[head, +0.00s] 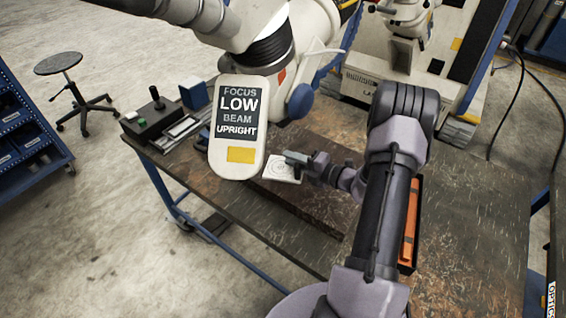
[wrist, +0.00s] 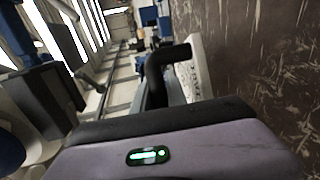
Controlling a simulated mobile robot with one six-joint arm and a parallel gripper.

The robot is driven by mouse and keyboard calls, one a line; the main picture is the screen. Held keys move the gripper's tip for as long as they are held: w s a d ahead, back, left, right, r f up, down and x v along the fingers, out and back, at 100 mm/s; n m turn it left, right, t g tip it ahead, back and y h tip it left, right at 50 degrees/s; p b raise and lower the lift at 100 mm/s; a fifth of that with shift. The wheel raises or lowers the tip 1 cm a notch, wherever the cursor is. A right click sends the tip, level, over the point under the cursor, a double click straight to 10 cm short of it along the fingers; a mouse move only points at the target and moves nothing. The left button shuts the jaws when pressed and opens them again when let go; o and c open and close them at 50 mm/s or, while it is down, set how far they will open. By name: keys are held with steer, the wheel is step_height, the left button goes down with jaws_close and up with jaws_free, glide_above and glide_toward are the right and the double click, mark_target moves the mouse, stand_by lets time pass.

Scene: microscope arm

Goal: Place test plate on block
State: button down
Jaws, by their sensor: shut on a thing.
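The test plate (head: 283,167) is a white square with ring markings. It is over the left part of a dark brown stone block (head: 312,205) on the workbench. My gripper (head: 297,160) is shut on the plate's right side in the head view. In the wrist view the plate shows nearly edge-on as a pale strip (wrist: 197,62) beside a dark finger (wrist: 165,65). The brown mottled surface (wrist: 250,80) lies to its right. I cannot tell whether the plate touches the block or hangs just above it.
A microscope head with a sign (head: 238,125) reading "FOCUS LOW BEAM UPRIGHT" hangs close to the plate's left. A control box with a joystick (head: 155,115) stands at the bench's left end. The bench's front right is clear.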

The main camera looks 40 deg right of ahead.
steer(key=s+d+r+m+h+p, duration=0.1)
steer(key=s+d+m+h, duration=0.15)
steer(key=d, duration=0.45)
steer(key=s+d+m+h, duration=0.2)
steer(key=s+d+h, duration=0.1)
steer(key=d, duration=0.5)
steer(key=shift+t, duration=0.4)
steer(key=w+a+b, duration=0.1)
steer(key=w+a, duration=0.1)
steer(key=a, duration=0.2)
steer(key=w+a+f+b, duration=0.1)
steer(key=w+a, duration=0.2)
steer(key=a, duration=0.2)
steer(key=w+a, duration=0.3)
steer(key=a, duration=0.1)
steer(key=shift+w+a+f+b, duration=0.15)
steer(key=shift+a+f+b, duration=0.15)
steer(key=shift+b, duration=0.1)
steer(key=shift+f+b, duration=0.85)
steer(key=shift+f, duration=0.85)
steer(key=shift+f, duration=0.15)
steer(key=c, duration=1.3)
jaws_free()
steer(key=shift+c, duration=0.2)
